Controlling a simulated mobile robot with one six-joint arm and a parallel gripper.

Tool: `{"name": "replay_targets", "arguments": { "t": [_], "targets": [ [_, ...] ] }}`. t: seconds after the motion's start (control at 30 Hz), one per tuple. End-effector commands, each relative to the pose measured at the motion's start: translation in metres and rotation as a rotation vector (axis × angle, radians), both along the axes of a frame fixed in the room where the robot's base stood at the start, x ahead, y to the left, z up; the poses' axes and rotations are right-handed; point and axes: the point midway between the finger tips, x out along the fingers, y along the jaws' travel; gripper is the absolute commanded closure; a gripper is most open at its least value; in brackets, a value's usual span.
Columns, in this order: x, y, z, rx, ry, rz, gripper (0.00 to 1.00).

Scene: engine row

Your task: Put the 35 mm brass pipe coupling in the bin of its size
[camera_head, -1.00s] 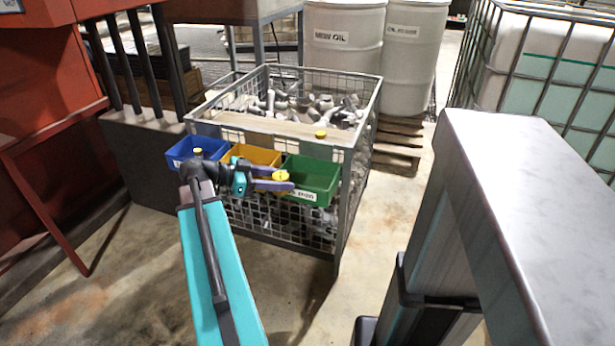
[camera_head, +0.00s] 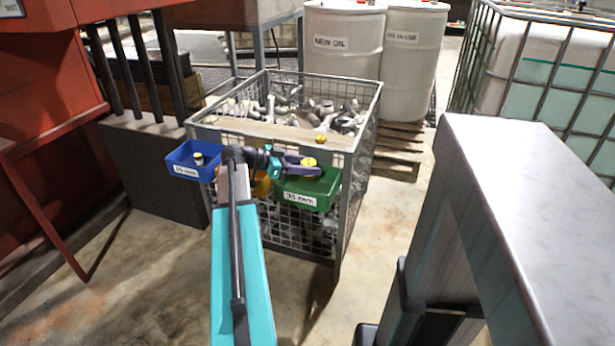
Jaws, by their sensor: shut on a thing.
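My gripper (camera_head: 304,165) is shut on a brass pipe coupling (camera_head: 309,162), held over the green bin (camera_head: 305,198) at the front right of the wire cage. The green bin's label is blurred but seems to read 35 mm. The blue bin (camera_head: 185,172) hangs at the left; its label ends in mm and its number is hard to read. A brass coupling (camera_head: 198,157) shows in the blue bin. The yellow bin (camera_head: 262,187) between them is mostly hidden behind my arm. Another brass coupling (camera_head: 321,139) sits on the wooden board above the green bin.
The wire cage (camera_head: 352,180) holds many grey pipe fittings behind the board (camera_head: 270,132). White drums (camera_head: 342,50) stand behind it on a pallet. A red machine (camera_head: 40,70) is at the left, a caged tank (camera_head: 540,70) at the right. The floor in front is clear.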

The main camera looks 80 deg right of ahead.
Motion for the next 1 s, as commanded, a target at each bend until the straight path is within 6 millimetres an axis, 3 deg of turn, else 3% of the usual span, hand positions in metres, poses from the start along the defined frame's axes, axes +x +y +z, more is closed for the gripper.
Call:
{"name": "replay_targets", "arguments": {
  "t": [0.3,0.63,1.0],
  "targets": [
    [0.000,0.000,-0.002,0.000,0.001,0.000,0.89],
    [0.000,0.001,-0.032,0.000,0.001,0.000,0.89],
    [0.001,0.001,-0.035,-0.001,0.002,0.000,0.89]
  ]
}}
